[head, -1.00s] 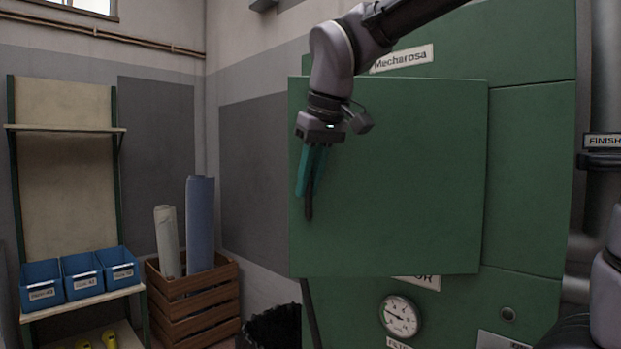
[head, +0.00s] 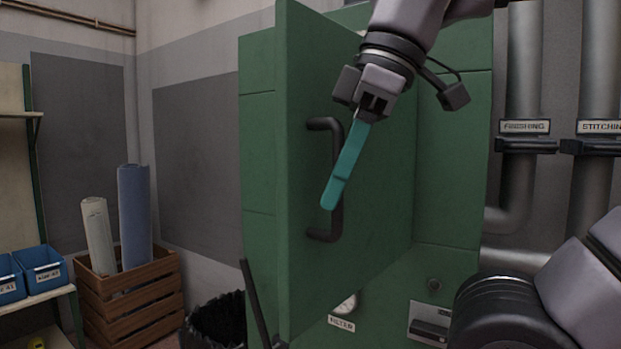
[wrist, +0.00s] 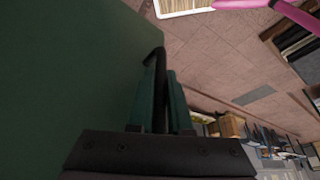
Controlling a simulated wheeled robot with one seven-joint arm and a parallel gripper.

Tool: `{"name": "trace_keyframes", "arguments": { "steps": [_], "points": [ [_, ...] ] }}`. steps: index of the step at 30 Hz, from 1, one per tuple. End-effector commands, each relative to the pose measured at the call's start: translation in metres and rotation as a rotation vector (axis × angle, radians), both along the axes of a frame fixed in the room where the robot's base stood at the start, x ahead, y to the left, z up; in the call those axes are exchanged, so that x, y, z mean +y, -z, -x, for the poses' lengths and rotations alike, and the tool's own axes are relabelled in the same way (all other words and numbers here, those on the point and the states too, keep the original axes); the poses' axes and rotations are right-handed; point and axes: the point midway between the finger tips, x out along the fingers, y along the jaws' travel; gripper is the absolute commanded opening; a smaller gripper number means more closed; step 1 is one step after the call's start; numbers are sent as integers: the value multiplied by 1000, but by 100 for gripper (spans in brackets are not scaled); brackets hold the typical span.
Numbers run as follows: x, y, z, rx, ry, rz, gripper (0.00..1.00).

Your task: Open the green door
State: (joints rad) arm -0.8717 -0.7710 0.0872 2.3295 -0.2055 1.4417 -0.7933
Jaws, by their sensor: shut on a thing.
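The green door (head: 385,185) is swung partly out from the green cabinet (head: 455,165), and its edge faces me in the head view. A dark bar handle (head: 322,236) stands upright on the door's outer face. My gripper (head: 332,190) has teal fingers that are shut on the handle, pointing down along it. In the wrist view the handle (wrist: 160,75) runs between the two fingers, with the door (wrist: 65,75) filling the left side. The inside of the cabinet is hidden behind the door.
A wooden crate (head: 130,305) with two rolls and a black bin (head: 215,322) stand left of the cabinet. Blue boxes (head: 40,268) sit on a shelf at far left. Grey pipes (head: 525,90) run at the right. The wrist view shows open floor (wrist: 215,60).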

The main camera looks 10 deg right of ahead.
Motion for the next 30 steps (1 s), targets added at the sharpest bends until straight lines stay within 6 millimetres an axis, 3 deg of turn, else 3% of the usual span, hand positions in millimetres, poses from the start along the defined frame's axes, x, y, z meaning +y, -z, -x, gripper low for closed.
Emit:
{"name": "trace_keyframes", "arguments": {
  "steps": [14, 15, 17, 18, 30],
  "points": [
    [-4, -2, 3, -3, -15, -3, 0],
    [-4, -2, 3, -3, -14, -3, 21],
    [-4, -2, 3, -3, -14, -3, 44],
    [-4, -2, 3, -3, -14, -3, 47],
    [-7, -9, 4, -3, -15, -2, 47]
  ]
}}
